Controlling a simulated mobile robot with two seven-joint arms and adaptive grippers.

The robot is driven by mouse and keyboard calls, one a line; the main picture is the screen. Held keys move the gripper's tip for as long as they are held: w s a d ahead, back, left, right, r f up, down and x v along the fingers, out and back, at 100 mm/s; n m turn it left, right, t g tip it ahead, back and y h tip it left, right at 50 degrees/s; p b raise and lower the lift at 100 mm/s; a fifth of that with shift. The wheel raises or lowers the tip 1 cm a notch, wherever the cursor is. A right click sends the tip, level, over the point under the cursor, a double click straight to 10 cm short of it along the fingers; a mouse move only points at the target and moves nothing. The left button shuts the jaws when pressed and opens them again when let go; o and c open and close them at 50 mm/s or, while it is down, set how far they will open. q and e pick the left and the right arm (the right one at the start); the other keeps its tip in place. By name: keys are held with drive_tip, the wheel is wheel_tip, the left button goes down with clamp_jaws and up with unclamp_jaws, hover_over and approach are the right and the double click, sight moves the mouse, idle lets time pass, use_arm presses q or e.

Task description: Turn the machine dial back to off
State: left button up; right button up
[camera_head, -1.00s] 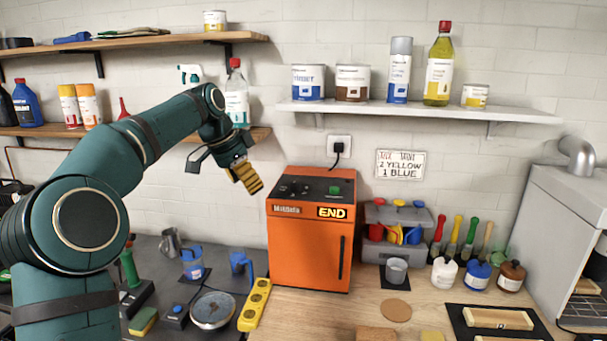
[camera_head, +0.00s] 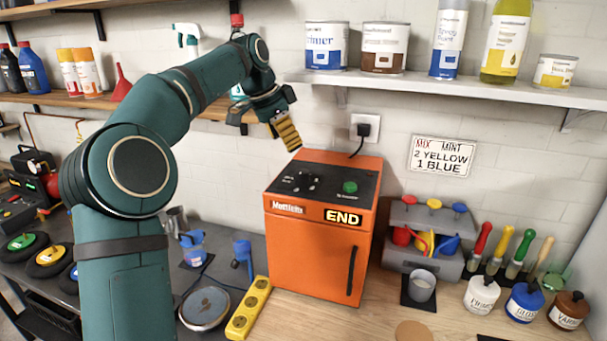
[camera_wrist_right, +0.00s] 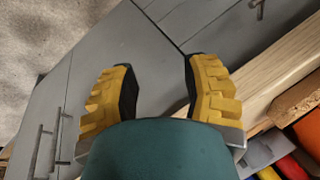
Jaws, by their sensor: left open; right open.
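The orange machine (camera_head: 308,250) stands on the bench with "END" lit on its front display (camera_head: 343,217). Its black top panel carries a dark dial (camera_head: 305,181) and a green button (camera_head: 350,187). The dial is small, and I cannot tell its setting. My left gripper (camera_head: 286,132) is open and empty, in the air above and behind the panel's back left, apart from the dial. Its yellow ridged finger pad points down to the right. In the right wrist view my right gripper (camera_wrist_right: 160,92) is open, with nothing between its yellow fingers, above grey cabinet fronts.
A white shelf (camera_head: 440,88) with cans and bottles hangs above right of the machine. A plugged-in cord (camera_head: 362,130) runs down behind it. A yellow power strip (camera_head: 248,309) lies at its left foot, and a grey caddy (camera_head: 432,215) stands to its right.

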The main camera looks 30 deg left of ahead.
sight(301, 172)
use_arm(q)
drive_tip(key=b+x, duration=0.2)
drive_tip(key=x, duration=0.9)
drive_tip(key=shift+r, duration=0.1)
clamp_jaws()
